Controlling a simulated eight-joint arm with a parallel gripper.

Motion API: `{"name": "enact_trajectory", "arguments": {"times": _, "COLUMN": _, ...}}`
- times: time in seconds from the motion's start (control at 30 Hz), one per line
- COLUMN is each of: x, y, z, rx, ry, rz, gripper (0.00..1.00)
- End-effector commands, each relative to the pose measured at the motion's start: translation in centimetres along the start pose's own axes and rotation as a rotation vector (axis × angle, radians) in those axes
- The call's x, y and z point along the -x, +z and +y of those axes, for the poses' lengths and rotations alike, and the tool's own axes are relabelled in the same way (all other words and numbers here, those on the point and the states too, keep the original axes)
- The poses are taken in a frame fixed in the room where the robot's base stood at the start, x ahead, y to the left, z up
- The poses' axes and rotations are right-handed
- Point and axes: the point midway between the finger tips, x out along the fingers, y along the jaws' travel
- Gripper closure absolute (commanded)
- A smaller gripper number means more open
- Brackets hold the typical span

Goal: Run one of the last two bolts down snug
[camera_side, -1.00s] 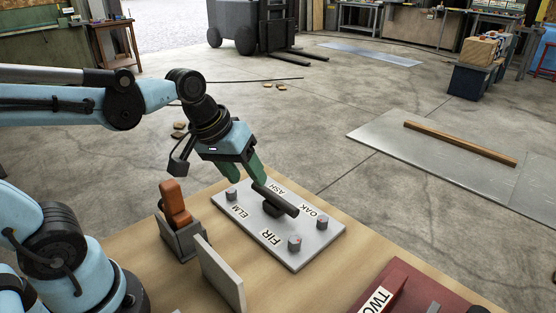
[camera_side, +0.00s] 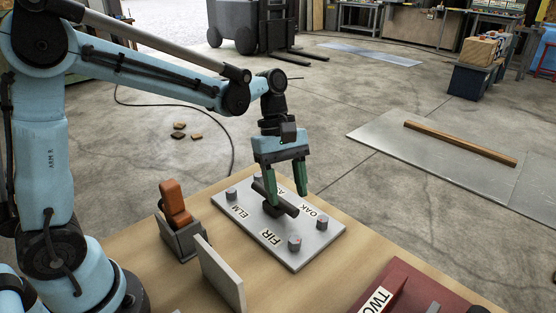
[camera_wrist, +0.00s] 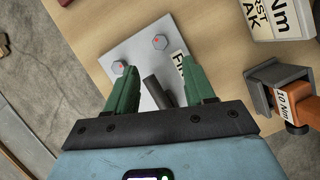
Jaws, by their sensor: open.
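A grey plate (camera_side: 268,255) lies on the bench with bolts near its corners, labelled ELM, FIR, OAK and ASH. The FIR bolt (camera_side: 294,243) and OAK bolt (camera_side: 322,222) show red marks; they also show in the wrist view, FIR (camera_wrist: 159,42) and OAK (camera_wrist: 119,67). The ELM bolt (camera_side: 232,194) looks plain grey; the ASH bolt is partly hidden. A dark cylindrical bar (camera_side: 285,207) sits across the plate's middle. My gripper (camera_side: 287,198) is open above the plate, its green fingers to either side of the bar; whether they touch it I cannot tell.
An orange-handled tool (camera_side: 174,200), labelled 10 Nm in the wrist view (camera_wrist: 290,97), stands in a grey holder (camera_side: 182,238). An upright pale card (camera_side: 220,275) stands in front of the plate. A red tray (camera_side: 415,290) marked TWO is at the bench's right.

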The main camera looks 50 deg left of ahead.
Motion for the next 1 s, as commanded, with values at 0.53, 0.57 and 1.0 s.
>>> {"name": "enact_trajectory", "arguments": {"times": 0.53, "x": -8.5, "y": 0.0, "z": 0.0, "rx": -0.002, "ry": 0.002, "rz": 0.002, "gripper": 0.46}}
{"name": "enact_trajectory", "arguments": {"times": 0.57, "x": -8.8, "y": 0.0, "z": 0.0, "rx": -0.003, "ry": 0.002, "rz": 0.002, "gripper": 0.46}}
{"name": "enact_trajectory", "arguments": {"times": 1.0, "x": -10.0, "y": 0.0, "z": 0.0, "rx": -0.002, "ry": 0.002, "rz": 0.002, "gripper": 0.46}}
